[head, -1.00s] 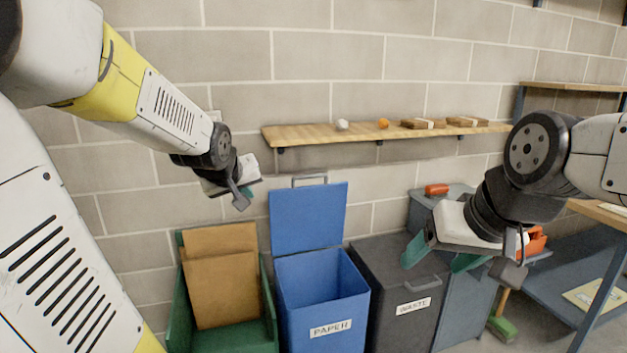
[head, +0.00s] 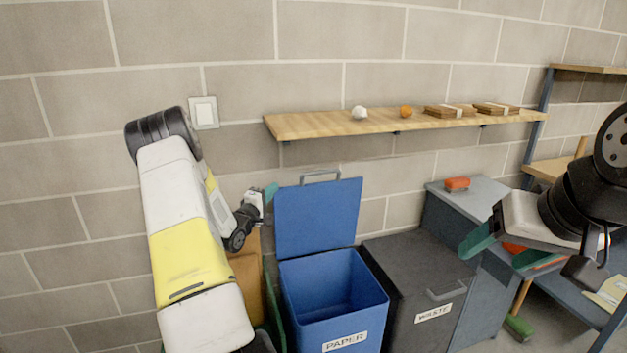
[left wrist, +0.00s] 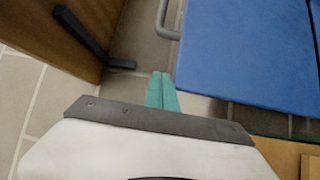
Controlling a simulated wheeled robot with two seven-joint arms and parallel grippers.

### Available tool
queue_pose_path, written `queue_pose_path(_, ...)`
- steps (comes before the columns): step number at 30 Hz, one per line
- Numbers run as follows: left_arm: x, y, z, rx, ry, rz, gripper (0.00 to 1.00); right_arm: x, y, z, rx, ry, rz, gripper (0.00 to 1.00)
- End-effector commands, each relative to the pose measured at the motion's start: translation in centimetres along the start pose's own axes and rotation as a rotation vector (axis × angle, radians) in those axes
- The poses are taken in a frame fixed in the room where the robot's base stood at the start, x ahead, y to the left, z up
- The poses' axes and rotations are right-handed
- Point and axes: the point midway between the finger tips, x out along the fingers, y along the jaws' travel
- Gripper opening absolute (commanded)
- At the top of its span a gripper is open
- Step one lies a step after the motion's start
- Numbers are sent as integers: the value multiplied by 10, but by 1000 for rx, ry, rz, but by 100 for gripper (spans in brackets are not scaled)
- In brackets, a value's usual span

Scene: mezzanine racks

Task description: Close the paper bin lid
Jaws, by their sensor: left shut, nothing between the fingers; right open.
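The blue paper bin (head: 335,305) stands open on the floor against the wall, with a white PAPER label on its front. Its blue lid (head: 318,217) stands upright at the back, with a grey handle (head: 320,176) at its top edge. My left gripper (head: 270,192) is just left of the lid's upper left edge. In the left wrist view its green fingertips (left wrist: 160,92) are together and empty, beside the blue lid (left wrist: 250,50) and its handle (left wrist: 164,20), apart from the handle.
A grey waste bin (head: 385,260) stands right of the paper bin. A green crate with cardboard (head: 245,285) is at its left. A wooden shelf (head: 330,123) runs above the lid. A grey cabinet (head: 455,210) and a blue rack are at the right.

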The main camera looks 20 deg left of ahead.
Motion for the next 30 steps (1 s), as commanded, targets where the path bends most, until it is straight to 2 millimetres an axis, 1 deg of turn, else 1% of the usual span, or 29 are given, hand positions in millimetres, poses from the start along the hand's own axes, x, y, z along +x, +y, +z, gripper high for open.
queue_pose_path(2, 6, 0, 0, -3, -1, 4, 0, 0, 0, 0, 0, 0, 0, 68)
queue_pose_path(5, 19, 0, 1, -1, -2, 3, 0, 0, 0, 0, 0, 0, 0, 68)
queue_pose_path(12, 68, 0, 2, 1, -2, 2, 0, 0, 0, 0, 0, 0, 0, 68)
queue_pose_path(18, 102, 0, 1, 1, -1, 2, 0, 0, 0, 0, 0, 0, 0, 68)
queue_pose_path(21, 94, 0, 17, -3, -3, -2, 0, 0, 0, 0, 0, 0, 0, 68)
queue_pose_path(24, 90, 0, 26, -1, -1, 0, 0, 0, 0, 0, 0, 0, 0, 68)
queue_pose_path(27, 87, 0, 34, 0, -1, -1, 0, 0, 0, 0, 0, 0, 0, 68)
queue_pose_path(30, 86, 0, 37, 0, 0, 0, 0, 0, 0, 0, 0, 0, 0, 68)
